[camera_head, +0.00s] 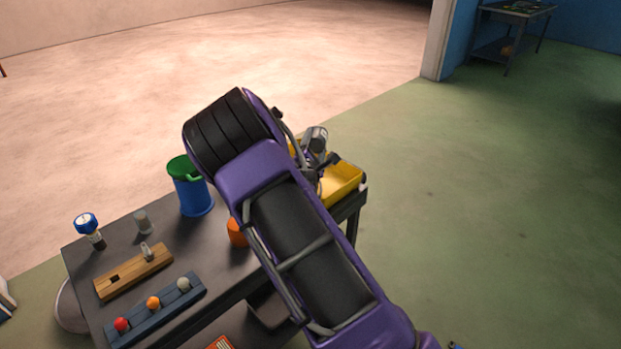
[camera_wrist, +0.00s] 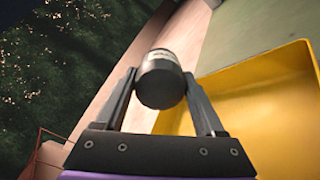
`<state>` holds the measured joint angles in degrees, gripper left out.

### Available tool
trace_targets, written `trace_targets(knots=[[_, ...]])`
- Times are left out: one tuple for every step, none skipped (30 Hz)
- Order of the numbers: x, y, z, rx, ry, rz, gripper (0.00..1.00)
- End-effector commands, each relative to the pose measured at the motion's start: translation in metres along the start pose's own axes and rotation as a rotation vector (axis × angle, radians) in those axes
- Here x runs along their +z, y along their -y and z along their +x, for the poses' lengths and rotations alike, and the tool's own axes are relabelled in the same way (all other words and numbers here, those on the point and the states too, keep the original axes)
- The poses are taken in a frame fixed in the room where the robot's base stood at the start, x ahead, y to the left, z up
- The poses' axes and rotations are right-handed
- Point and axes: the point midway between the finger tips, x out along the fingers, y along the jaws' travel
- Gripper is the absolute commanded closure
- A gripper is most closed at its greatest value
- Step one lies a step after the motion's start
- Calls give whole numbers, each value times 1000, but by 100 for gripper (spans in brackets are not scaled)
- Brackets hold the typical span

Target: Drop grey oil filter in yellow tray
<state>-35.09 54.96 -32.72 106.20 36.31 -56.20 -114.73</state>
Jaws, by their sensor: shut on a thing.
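The grey oil filter (camera_wrist: 161,78) is a short cylinder with a silver upper part and a dark end. My gripper (camera_wrist: 160,88) is shut on it, with a black finger on each side. In the head view the filter (camera_head: 316,138) shows beyond my arm, above the yellow tray (camera_head: 343,183). The tray stands at the right end of the dark workbench, partly hidden by my arm. In the wrist view the yellow tray (camera_wrist: 262,108) fills the right side, behind the fingers. I cannot tell how high the filter is above it.
The workbench (camera_head: 225,255) also bears a blue bucket with a green rim (camera_head: 192,185), an orange object (camera_head: 237,232), a blue gauge (camera_head: 87,225), a wooden block (camera_head: 133,272) and a blue rack with coloured knobs (camera_head: 154,308). Green floor (camera_head: 480,200) is clear at right.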

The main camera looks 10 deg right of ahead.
Motion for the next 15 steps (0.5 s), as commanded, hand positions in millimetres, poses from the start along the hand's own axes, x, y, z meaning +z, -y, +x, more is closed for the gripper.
trace_targets(knots=[[-5, 9, 0, 0, 1, 0, 96], [-7, 12, 0, 0, 1, 0, 96], [-9, 15, 0, 0, 1, 0, 96], [-10, 18, 0, 0, 2, 0, 96], [-12, 19, 0, 0, 2, 0, 96], [-13, 21, 0, 0, 2, 0, 96], [-13, 22, 0, 0, 2, 0, 96], [-14, 22, 0, 0, 2, 0, 96], [-14, 22, 0, 1, 2, 0, 96], [-14, 22, 0, 1, 2, 0, 96], [-14, 22, 0, 1, 2, 0, 96], [-14, 22, 0, 1, 2, 0, 96], [-14, 22, 0, 1, 2, 0, 96], [-14, 22, 0, 1, 2, 0, 96], [-14, 22, 0, 1, 1, 0, 96]])
